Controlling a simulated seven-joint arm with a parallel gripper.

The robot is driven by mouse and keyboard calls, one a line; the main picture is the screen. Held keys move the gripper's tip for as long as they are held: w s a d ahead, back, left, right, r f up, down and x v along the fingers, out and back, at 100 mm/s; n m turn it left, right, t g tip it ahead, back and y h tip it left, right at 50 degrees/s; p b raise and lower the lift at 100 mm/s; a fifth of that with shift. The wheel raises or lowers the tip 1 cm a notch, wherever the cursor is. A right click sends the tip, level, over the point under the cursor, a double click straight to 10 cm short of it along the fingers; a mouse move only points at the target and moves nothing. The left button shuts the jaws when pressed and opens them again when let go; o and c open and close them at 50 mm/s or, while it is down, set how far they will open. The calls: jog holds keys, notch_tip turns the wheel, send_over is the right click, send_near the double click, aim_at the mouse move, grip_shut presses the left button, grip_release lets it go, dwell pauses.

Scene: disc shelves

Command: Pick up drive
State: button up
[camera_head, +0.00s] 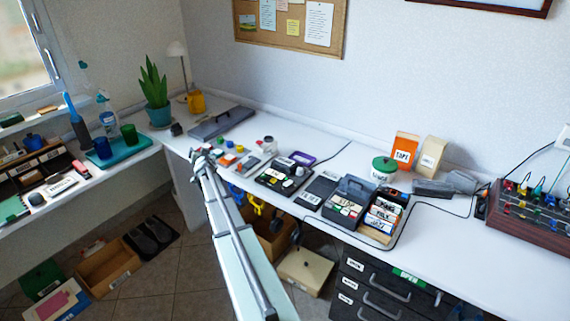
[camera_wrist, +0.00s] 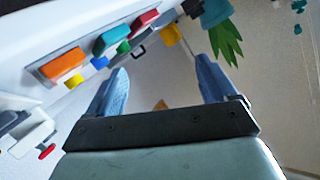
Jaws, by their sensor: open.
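I cannot tell which item is the drive; no label reading that shows in either view. My gripper (camera_head: 203,156) is at the far end of my arm in the head view, by the front edge of the white desk. In the wrist view its two blue fingers (camera_wrist: 163,88) are spread wide with nothing between them. The wrist view, turned over, shows orange (camera_wrist: 63,65), teal (camera_wrist: 110,39) and red (camera_wrist: 144,22) blocks left of the fingers.
A dark tray (camera_head: 270,181) of small parts, a grey lidded box (camera_head: 340,212) and a green-lidded tin (camera_head: 384,169) stand along the desk. An orange box (camera_head: 403,151) stands behind. A potted plant (camera_head: 155,92) and yellow mug (camera_head: 196,101) are in the corner.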

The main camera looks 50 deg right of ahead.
jog(key=s+d+r+m+h, duration=0.2)
jog(key=d+r+m, duration=0.2)
jog(key=d+r, duration=0.6)
jog(key=s+d+m+g, duration=0.35)
jog(key=s+d, duration=0.25)
jog(key=d, duration=0.2)
jog(key=m+g+y, duration=0.4)
jog(key=m+y, duration=0.6)
jog(key=m, duration=0.7)
send_near(286, 161)
jog(key=x, duration=0.3)
jog(key=shift+w+a, duration=0.1)
jog(key=shift+a, duration=0.05)
jog(key=shift+d+x, duration=0.1)
jog(key=shift+x, duration=1.2)
jog(key=shift+d+x, duration=0.15)
jog(key=shift+x, duration=1.15)
